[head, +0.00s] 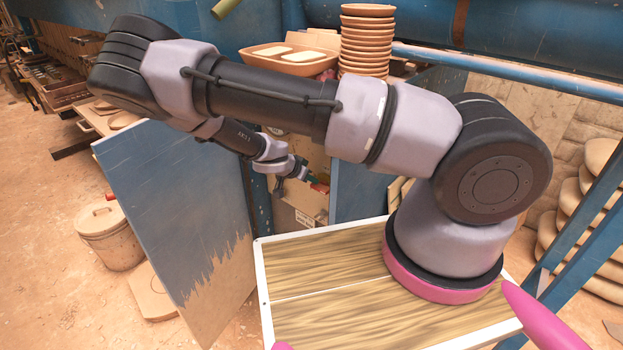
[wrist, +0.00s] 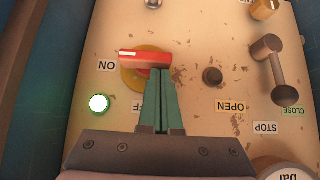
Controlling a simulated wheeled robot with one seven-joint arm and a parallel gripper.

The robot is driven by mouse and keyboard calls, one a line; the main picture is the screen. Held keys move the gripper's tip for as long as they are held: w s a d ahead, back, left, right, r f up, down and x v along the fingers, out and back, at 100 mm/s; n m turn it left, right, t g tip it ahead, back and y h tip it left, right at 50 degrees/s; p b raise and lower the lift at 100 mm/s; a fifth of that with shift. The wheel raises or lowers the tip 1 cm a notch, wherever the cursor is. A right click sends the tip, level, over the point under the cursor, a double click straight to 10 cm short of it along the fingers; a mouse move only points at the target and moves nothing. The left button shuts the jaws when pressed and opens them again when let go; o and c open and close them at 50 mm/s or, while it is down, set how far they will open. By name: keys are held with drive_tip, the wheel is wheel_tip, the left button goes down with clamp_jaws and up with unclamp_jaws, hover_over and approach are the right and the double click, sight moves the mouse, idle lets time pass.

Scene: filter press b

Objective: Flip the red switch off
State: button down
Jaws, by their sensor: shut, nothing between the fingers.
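The red switch (wrist: 145,58) is a lever on a round yellow base (wrist: 131,76) on a beige panel. Its lever lies crosswise in the wrist view, with its left end near the ON label (wrist: 106,66). The OFF label (wrist: 138,107) is partly hidden by my gripper. My gripper (wrist: 160,73) has its green fingers shut with nothing between them. Its tips are just below the lever's right part in the picture; whether they touch it is unclear. In the head view my gripper is small and partly hidden at the panel.
A lit green lamp (wrist: 99,103) is left of the fingers. A black knob (wrist: 212,76) and a brown lever (wrist: 273,68) with OPEN and CLOSE labels are to the right. In the head view an open blue door (head: 180,210) stands left of the panel (head: 303,203).

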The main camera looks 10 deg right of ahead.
sight(311, 185)
drive_tip(key=shift+w+a+f+n+g+h, duration=0.3)
drive_tip(key=shift+n+g+h, duration=0.1)
drive_tip(key=shift+g+h, duration=0.15)
idle(0.4)
drive_tip(key=n+g+h, duration=0.1)
drive_tip(key=w+f+n+g+h, duration=0.1)
drive_tip(key=g+h, duration=0.1)
drive_tip(key=f+n+g+h, duration=0.1)
drive_tip(key=shift+w+a+f+n, duration=0.15)
drive_tip(key=shift+a+f+n, duration=0.1)
drive_tip(key=shift+a+n, duration=0.1)
drive_tip(key=shift+f+n+g+h, duration=0.95)
drive_tip(key=shift+f+h, duration=0.3)
drive_tip(key=shift+h, duration=0.1)
drive_tip(key=shift+s+d+f, duration=0.15)
drive_tip(key=shift+s+f, duration=0.05)
drive_tip(key=shift+s, duration=0.05)
wheel_tip(311, 185, up, 10)
idle(0.7)
